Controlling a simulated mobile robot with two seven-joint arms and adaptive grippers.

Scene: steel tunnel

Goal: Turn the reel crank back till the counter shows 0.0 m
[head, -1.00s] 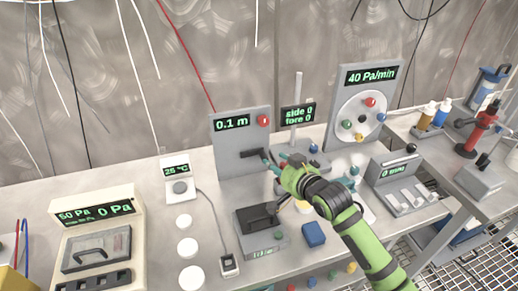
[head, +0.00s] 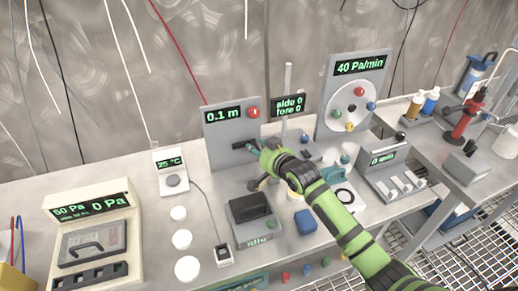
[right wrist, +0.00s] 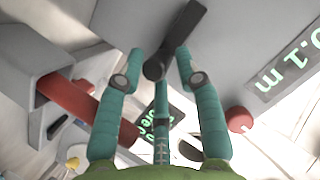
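The reel panel (head: 222,140) is a grey upright plate at the back of the bench. Its counter (head: 223,115) reads 0.1 m, and a red knob (head: 253,111) sits beside it. The dark reel crank (head: 239,147) is on the panel's front, partly hidden by my right gripper (head: 257,148). In the right wrist view the crank's dark bar (right wrist: 185,28) slants down to an end between the teal fingertips of my right gripper (right wrist: 160,62). The fingers stand apart with gaps beside the crank; I see no clear grip. My left gripper is not in view.
A post with a side/fore display (head: 289,105) stands just right of the panel. A dial panel (head: 352,100) reads 40 Pa/min. A dark-topped box (head: 250,210) and a blue block (head: 305,221) lie in front, near my right arm. White discs (head: 182,240) lie to the left.

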